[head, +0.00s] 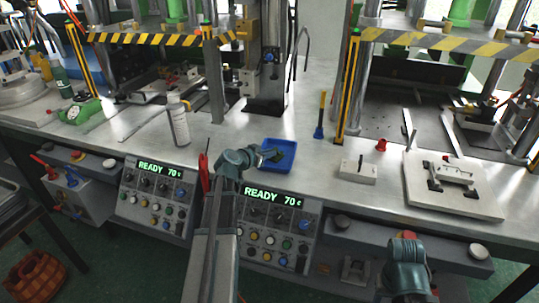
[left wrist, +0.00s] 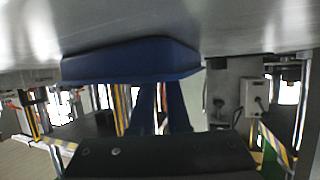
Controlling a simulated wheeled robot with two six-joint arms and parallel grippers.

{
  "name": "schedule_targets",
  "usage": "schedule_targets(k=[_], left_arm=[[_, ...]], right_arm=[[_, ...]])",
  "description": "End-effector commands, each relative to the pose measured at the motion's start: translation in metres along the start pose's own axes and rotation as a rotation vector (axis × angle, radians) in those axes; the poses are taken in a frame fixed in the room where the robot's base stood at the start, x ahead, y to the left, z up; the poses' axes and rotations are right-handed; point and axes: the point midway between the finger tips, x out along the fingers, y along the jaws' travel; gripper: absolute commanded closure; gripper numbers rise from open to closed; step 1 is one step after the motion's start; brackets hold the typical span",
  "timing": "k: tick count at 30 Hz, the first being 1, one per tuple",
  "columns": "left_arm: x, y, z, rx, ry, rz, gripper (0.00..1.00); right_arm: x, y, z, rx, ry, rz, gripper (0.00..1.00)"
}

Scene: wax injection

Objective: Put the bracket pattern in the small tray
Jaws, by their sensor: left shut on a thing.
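The small blue tray (head: 290,164) lies on the bench near its front edge, in the middle of the head view. It also shows from its side, close up, in the left wrist view (left wrist: 130,62). My left gripper (head: 272,155) is at the tray's left part, with its fingertips over the inside. In the left wrist view its fingers run up to the tray's rim, and their tips are hidden behind its wall. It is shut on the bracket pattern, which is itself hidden. My right gripper is not visible; only a right arm link shows at the bottom.
A white bottle (head: 178,122) stands left of the tray. A pale block (head: 358,171) and a white plate (head: 478,204) with clamps lie to the right. A blue-and-yellow tool (head: 320,131) stands behind. Control panels (head: 276,228) front the bench.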

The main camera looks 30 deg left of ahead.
Motion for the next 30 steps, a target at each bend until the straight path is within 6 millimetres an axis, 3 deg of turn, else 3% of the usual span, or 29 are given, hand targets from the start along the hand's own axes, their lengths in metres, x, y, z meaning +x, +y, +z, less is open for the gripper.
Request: schedule_targets(k=[1, 2, 6, 17, 30], left_arm=[[0.001, 0.000, 0.003, 0.000, 0.000, 0.000, 1.00], [0.001, 0.000, 0.002, 0.000, 0.000, 0.000, 0.82], [0.001, 0.000, 0.002, 0.000, 0.000, 0.000, 0.57], [-0.001, 0.000, -0.002, 0.000, 0.000, 0.000, 0.56], [-0.084, 0.002, -0.004, -0.002, 0.001, -0.002, 0.56]], right_arm=[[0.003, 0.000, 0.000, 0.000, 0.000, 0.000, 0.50], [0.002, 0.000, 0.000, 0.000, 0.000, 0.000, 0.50], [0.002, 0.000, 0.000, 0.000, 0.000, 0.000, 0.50], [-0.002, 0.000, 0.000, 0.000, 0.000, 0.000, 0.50], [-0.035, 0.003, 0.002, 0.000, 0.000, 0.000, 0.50]])
